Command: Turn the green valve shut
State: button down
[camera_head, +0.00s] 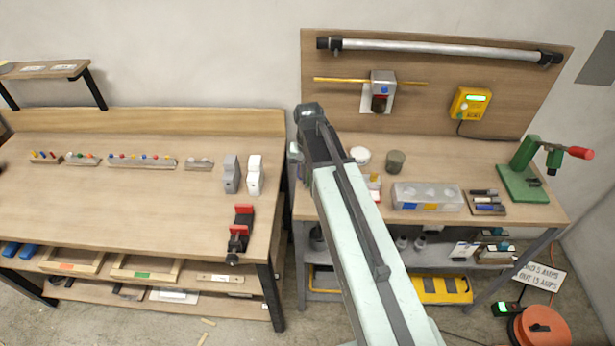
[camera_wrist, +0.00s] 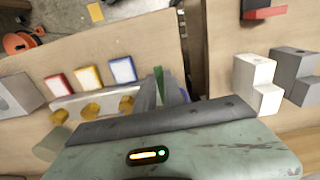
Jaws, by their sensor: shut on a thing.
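In the wrist view, a pale manifold (camera_wrist: 68,108) lies on the wooden bench top with several yellow knobs (camera_wrist: 90,110) and red, yellow and blue framed cards (camera_wrist: 88,77) behind it. A narrow green piece (camera_wrist: 159,82) stands at the right end of this row, at the tips of my gripper (camera_wrist: 168,90). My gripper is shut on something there. I take it for the green valve, but its handle is mostly hidden by the fingers, so its angle cannot be told. In the head view my arm covers the gripper and most of the manifold.
White (camera_head: 255,175) and grey (camera_head: 231,174) blocks stand on the left bench, near a red-jawed vise (camera_head: 241,230). A gap separates the two benches. On the right bench are a grey cup (camera_head: 396,161), a clear-lidded box (camera_head: 427,196) and a green stand (camera_head: 523,182).

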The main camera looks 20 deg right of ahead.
aim_at(308, 182)
jog(key=c, duration=1.4)
grip_release()
jog(key=shift+c, duration=0.2)
notch_tip(308, 182, up, 8)
jog(key=p, duration=0.7)
jog(key=shift+p, duration=0.35)
jog(key=shift+f, duration=0.1)
